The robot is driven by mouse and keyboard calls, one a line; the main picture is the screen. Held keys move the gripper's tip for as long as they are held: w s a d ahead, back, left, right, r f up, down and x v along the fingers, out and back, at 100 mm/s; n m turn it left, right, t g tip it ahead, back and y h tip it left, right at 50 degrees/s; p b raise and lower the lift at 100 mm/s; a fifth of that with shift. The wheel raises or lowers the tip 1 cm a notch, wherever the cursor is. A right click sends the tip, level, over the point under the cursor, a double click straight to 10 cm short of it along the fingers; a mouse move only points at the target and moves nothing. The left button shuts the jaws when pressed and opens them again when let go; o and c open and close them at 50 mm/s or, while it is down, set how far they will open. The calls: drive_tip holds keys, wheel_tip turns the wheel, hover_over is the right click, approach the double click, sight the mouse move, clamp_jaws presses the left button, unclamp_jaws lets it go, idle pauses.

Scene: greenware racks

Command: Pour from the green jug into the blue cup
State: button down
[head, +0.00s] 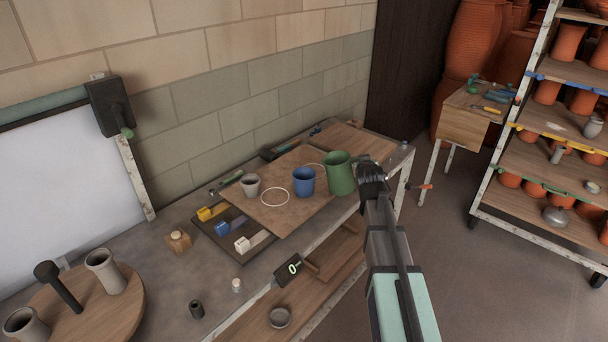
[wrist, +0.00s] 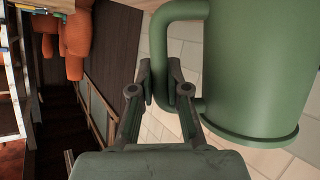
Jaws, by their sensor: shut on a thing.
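The green jug (head: 340,173) is upright at the right end of the brown board on the workbench, and it fills the right of the wrist view (wrist: 255,65). My gripper (wrist: 160,85) is shut on the jug's handle (wrist: 172,50). In the head view my gripper (head: 370,175) is at the jug's right side. The blue cup (head: 304,182) stands upright on the board, just left of the jug and apart from it. I cannot tell whether the jug's base touches the board. The insides of jug and cup are not clear.
A grey cup (head: 250,186) and a pale ring (head: 275,197) are on the board (head: 290,220) left of the blue cup. A tray (head: 212,234) with yellow, blue and white blocks lies in front. A rack of pots (head: 560,125) stands at right.

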sight(356, 158)
drive_tip(key=shift+w+a+r+n+h, duration=0.15)
drive_tip(key=shift+a+r+n+h, duration=0.55)
drive_tip(key=shift+a+r+n, duration=0.5)
drive_tip(key=a+r+h, duration=0.1)
drive_tip(key=a+r, duration=0.1)
drive_tip(key=shift+w+a+r+n, duration=0.15)
drive_tip(key=shift+a+r+n, duration=0.1)
drive_tip(key=shift+r+n, duration=0.15)
drive_tip(key=shift+a+r+n+h, duration=0.45)
drive_tip(key=shift+a+n, duration=0.2)
drive_tip(key=shift+n, duration=0.15)
drive_tip(key=shift+w+a+r+n+t+h, duration=0.1)
drive_tip(key=shift+a+r+n+t+h, duration=0.2)
drive_tip(key=shift+a+r+n, duration=0.35)
drive_tip(key=shift+a+r+n+t+h, duration=0.25)
drive_tip(key=shift+r+n, duration=0.2)
drive_tip(key=shift+r, duration=0.25)
idle(1.2)
drive_tip(key=shift+a+n, duration=0.25)
drive_tip(key=shift+n, duration=0.05)
idle(1.0)
